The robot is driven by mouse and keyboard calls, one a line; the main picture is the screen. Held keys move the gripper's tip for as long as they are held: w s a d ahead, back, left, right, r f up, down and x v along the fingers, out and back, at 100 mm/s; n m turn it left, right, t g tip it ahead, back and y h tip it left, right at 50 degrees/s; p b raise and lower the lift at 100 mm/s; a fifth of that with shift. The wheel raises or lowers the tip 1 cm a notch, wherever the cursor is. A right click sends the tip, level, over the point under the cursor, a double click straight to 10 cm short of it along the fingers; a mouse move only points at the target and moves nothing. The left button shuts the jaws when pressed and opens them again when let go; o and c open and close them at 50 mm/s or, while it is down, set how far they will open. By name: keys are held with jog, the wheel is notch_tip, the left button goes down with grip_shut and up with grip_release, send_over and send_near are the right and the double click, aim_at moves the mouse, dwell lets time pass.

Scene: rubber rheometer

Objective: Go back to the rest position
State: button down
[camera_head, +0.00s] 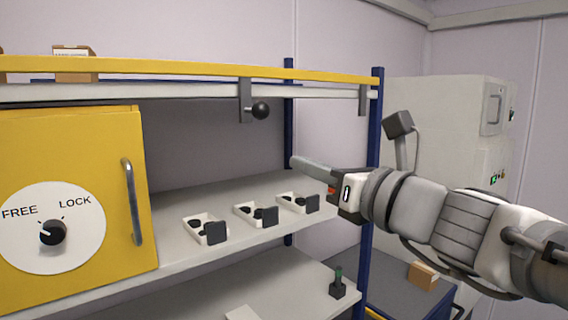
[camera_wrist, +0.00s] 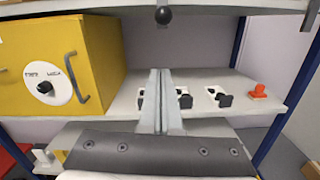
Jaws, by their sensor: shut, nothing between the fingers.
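My gripper (camera_head: 296,162) is at the end of my arm, which reaches in from the right in the head view. Its fingers are shut and empty, pointing left in front of the shelf and above the small trays. In the wrist view the shut fingers (camera_wrist: 160,75) point up the picture and hide part of the trays behind them. The gripper appears apart from the shelf and everything on it.
Several white trays (camera_head: 190,219) with black pieces stand on the middle shelf (camera_head: 180,262). A yellow cabinet (camera_head: 90,135) with a FREE/LOCK knob (camera_head: 53,232) is left. A black ball lever (camera_head: 261,110) hangs above. An orange object (camera_wrist: 259,91) sits at the shelf's right.

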jog(key=s+a+f+n+g+h, duration=0.15)
jog(key=s+f+n+g, duration=0.25)
jog(key=f+n, duration=0.45)
jog(key=s+a+f+n+g+h, duration=0.1)
jog(key=s+a+f+n+g, duration=0.15)
jog(key=s+f+n, duration=0.55)
jog(key=s+d+f+n+g+h, duration=0.3)
jog(key=d+f+n+h, duration=0.4)
jog(key=n, duration=0.7)
jog(key=d+f+g, duration=0.1)
jog(key=d+f, duration=0.1)
jog(key=d, duration=0.2)
jog(key=shift+s+f, duration=0.3)
jog(key=shift+s, duration=0.1)
jog(key=shift+h, duration=0.25)
